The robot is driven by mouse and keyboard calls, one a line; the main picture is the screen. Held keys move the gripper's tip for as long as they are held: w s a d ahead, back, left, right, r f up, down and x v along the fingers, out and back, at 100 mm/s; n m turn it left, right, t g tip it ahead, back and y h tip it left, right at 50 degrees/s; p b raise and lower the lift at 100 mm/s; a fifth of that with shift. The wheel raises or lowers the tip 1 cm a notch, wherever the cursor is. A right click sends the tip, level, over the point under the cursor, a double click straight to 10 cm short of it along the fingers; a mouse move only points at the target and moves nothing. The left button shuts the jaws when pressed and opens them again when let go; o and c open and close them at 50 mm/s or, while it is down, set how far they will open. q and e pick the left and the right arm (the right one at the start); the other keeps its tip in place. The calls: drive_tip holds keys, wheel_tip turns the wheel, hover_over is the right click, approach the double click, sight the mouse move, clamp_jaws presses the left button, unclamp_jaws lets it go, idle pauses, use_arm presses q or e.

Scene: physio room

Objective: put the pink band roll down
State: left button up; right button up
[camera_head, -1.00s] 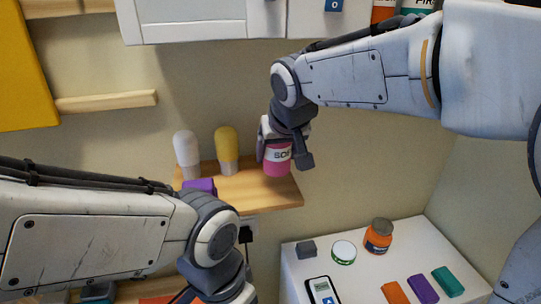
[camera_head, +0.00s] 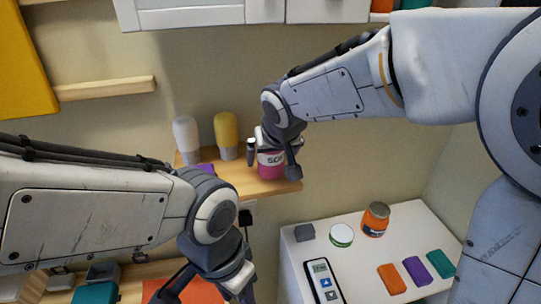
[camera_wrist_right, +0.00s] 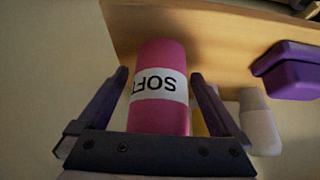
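The pink band roll (camera_head: 271,170), with a white "SOFT" label, stands upright near the right end of the wooden wall shelf (camera_head: 240,182); its base appears to rest on the board. My right gripper (camera_head: 272,160) is around it, one finger on each side. In the right wrist view the pink band roll (camera_wrist_right: 160,75) is between the fingertips of the right gripper (camera_wrist_right: 160,80), with narrow gaps showing on both sides, so the gripper looks open. My left gripper (camera_head: 212,291) is low at the bottom edge, its fingers partly cut off.
Below right, a white cabinet top (camera_head: 350,270) holds an orange jar (camera_head: 375,219), a round tin (camera_head: 341,235), a handheld device and coloured blocks.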

drive_tip(key=shift+r, duration=0.25)
drive_tip(key=shift+s+r, duration=0.15)
drive_tip(key=shift+r, duration=0.1)
drive_tip(key=b+v, duration=0.2)
drive_tip(key=v, duration=0.9)
drive_tip(key=shift+s, duration=0.15)
